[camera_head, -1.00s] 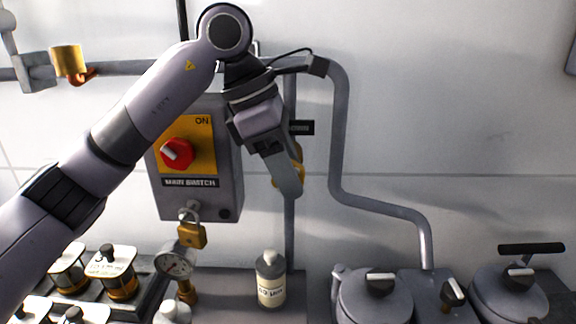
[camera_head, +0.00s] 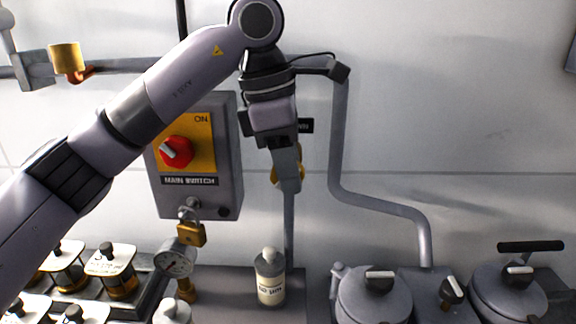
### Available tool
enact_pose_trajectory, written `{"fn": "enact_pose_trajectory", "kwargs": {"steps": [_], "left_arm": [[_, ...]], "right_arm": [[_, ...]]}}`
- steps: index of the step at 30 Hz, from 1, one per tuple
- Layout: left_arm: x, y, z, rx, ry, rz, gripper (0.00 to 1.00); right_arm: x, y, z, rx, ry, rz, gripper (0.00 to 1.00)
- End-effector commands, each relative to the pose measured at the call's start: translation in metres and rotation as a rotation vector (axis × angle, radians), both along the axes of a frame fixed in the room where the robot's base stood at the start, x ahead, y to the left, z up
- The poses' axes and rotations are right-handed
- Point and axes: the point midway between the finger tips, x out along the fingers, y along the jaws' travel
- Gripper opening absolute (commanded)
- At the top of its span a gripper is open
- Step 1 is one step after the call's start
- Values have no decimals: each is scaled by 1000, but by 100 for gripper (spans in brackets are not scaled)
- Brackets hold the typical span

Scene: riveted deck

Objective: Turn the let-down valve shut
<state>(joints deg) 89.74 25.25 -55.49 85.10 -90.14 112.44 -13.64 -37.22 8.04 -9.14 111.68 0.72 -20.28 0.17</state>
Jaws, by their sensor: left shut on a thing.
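The let-down valve shows as a yellow part (camera_head: 274,175) on the thin vertical pipe right of the main switch box, beside a black label (camera_head: 305,126) that is partly covered. My left gripper (camera_head: 288,182) is in front of the valve, pointing down, shut on its handle. The fingers hide most of the valve, so the angle of its handle cannot be made out. My right gripper is not in view.
The main switch box (camera_head: 226,150) with a red knob stands close left of the gripper, a brass padlock (camera_head: 191,234) under it. A gauge (camera_head: 175,262), a bottle (camera_head: 270,280) and lidded pots (camera_head: 372,300) stand below. A bent pipe (camera_head: 338,150) runs at right.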

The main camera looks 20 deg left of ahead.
Motion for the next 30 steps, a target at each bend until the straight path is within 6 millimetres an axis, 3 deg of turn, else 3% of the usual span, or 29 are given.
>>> {"fn": "enact_pose_trajectory", "kwargs": {"steps": [30], "left_arm": [[3, -7, -1, 655, 181, 5, 2]], "right_arm": [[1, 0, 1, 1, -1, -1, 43]]}}
